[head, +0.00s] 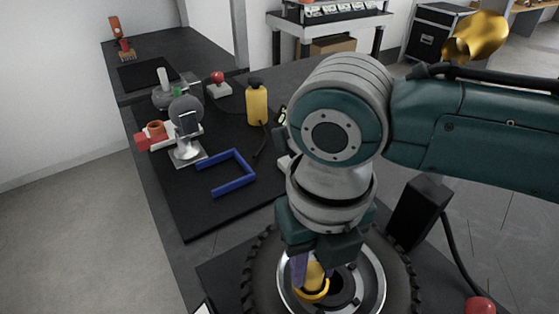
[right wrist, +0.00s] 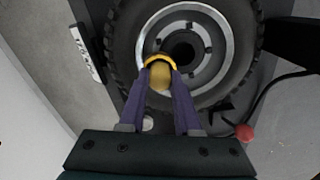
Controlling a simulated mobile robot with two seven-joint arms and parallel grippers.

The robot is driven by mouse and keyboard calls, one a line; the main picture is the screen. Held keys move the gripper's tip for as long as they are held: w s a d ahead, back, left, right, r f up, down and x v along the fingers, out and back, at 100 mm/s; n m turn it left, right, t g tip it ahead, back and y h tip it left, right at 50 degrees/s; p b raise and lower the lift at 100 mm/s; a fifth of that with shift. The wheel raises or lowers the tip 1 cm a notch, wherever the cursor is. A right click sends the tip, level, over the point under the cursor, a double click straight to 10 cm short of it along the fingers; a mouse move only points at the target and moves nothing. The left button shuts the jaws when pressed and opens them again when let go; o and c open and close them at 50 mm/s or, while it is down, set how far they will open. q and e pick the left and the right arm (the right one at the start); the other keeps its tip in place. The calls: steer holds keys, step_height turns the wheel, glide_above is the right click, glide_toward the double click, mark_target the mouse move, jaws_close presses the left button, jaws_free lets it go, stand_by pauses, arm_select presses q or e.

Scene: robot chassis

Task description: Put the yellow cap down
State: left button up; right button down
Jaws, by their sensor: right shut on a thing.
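My right gripper (head: 309,262) is shut on the yellow cap (head: 312,286), which has a wide rim and a rounded body. It holds the cap over the hub of a wheel with a black tyre (head: 252,284) and a silver rim. In the right wrist view, the purple fingers of my right gripper (right wrist: 160,75) clasp the cap (right wrist: 160,76) from both sides. The cap is over the near part of the silver rim (right wrist: 218,62), beside the dark centre hole. Whether it touches the wheel I cannot tell. My left gripper is not in view.
A blue U-shaped piece (head: 232,180) lies on the black mat at left. A yellow bottle (head: 257,103), a grey lamp-like device (head: 187,125) and a red-knobbed device (head: 217,84) stand behind. A black box (head: 420,208) and a red knob (head: 480,305) are right of the wheel.

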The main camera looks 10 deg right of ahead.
mark_target(313, 270)
steer(key=c, duration=0.6)
jaws_free()
steer(key=shift+r, duration=0.25)
step_height(313, 270, up, 12)
steer(key=p, duration=0.2)
steer(key=s+a+f+m+t+y, duration=0.25)
steer(key=s+a+m+y, duration=0.2)
steer(key=m, duration=1.05)
steer(key=s+d+f+m+h, duration=0.1)
steer(key=s+d+m+h, duration=0.1)
steer(key=s+d+m, duration=0.2)
steer(key=s+d+f+m+t+h, duration=0.1)
steer(key=s+d+f+m+h, duration=0.1)
steer(key=d+m, duration=0.8)
steer(key=s+m, duration=0.1)
steer(key=m, duration=0.5)
steer(key=shift+s, duration=0.4)
